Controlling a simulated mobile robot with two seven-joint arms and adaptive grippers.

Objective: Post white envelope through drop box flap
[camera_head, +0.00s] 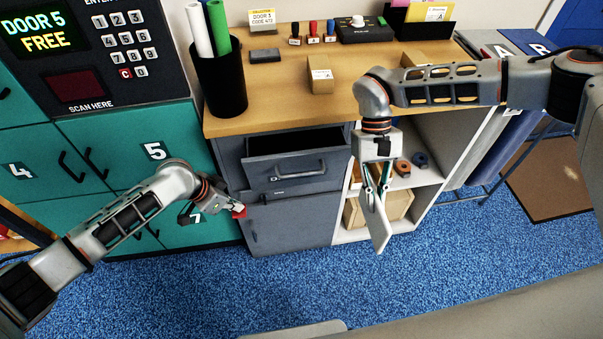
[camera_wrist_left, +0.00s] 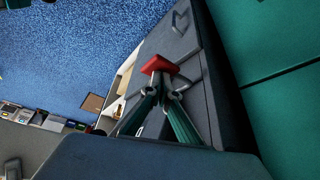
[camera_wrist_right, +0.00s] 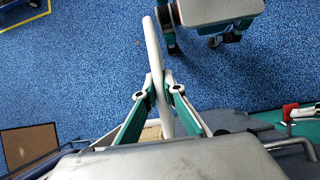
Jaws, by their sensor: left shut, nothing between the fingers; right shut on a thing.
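My right gripper (camera_head: 378,178) is shut on the white envelope (camera_head: 378,226), which hangs tilted below its fingers, in front of the shelf unit. The right wrist view shows the envelope (camera_wrist_right: 152,48) edge-on between the fingertips (camera_wrist_right: 160,90). My left gripper (camera_head: 232,208) is shut, low before the grey cabinet. A small red piece (camera_wrist_left: 160,65) shows at its fingertips (camera_wrist_left: 162,86), beside a grey handle; I cannot tell what it belongs to. The grey cabinet (camera_head: 290,222) has a dark opening at its top with a handle below. I cannot make out a drop box flap for certain.
The wooden counter (camera_head: 270,90) carries a black cup (camera_head: 220,85) with rolls, stamps and a small carton (camera_head: 320,80). Teal lockers (camera_head: 90,140) stand at the left. Open white shelves (camera_head: 425,178) stand right of the cabinet. Blue carpet (camera_head: 330,275) in front is clear.

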